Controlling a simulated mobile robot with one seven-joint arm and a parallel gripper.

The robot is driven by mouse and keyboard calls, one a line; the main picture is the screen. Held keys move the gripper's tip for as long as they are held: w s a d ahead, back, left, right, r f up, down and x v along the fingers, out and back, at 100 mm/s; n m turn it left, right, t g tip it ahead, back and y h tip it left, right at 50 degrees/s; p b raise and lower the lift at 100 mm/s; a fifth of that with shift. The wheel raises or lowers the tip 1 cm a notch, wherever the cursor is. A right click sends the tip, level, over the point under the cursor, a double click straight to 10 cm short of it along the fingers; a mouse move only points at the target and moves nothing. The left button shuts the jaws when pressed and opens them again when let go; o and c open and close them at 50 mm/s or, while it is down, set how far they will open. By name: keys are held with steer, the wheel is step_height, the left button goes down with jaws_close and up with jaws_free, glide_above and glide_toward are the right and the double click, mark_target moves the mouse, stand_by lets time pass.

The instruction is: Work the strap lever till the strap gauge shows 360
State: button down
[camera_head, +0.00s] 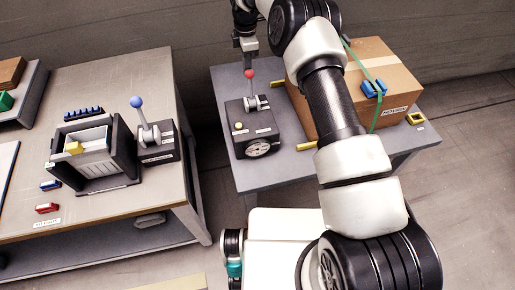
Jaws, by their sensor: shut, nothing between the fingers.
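The strap lever (251,88) is a grey stick with a red ball knob, standing up from a dark box on the right-hand table. The strap gauge (258,149) is a round pale dial on the front of that box; its reading is too small to tell. My gripper (248,65) is shut and points down just above the red knob. I cannot tell whether it touches the knob. A green strap (374,114) runs around a cardboard box (322,105), with a blue buckle (374,88) on it. My arm hides part of the cardboard box.
A yellow button (239,126) sits on the lever box. Yellow brackets (313,146) stand around the cardboard box. The left table (110,85) holds another lever (146,127) with a blue knob and an open dark bin (70,172). A gap separates the tables.

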steer(key=shift+s+d, duration=1.25)
steer(key=shift+s, duration=2.95)
steer(key=w+a, duration=0.2)
steer(key=w, duration=0.7)
steer(key=shift+w+a, duration=0.35)
steer(key=shift+a, duration=0.05)
steer(key=shift+s+d, duration=1.35)
steer(key=shift+s, duration=3.45)
steer(key=w+a, duration=0.2)
steer(key=w, duration=0.7)
steer(key=shift+w+a, duration=0.3)
steer(key=shift+a, duration=0.05)
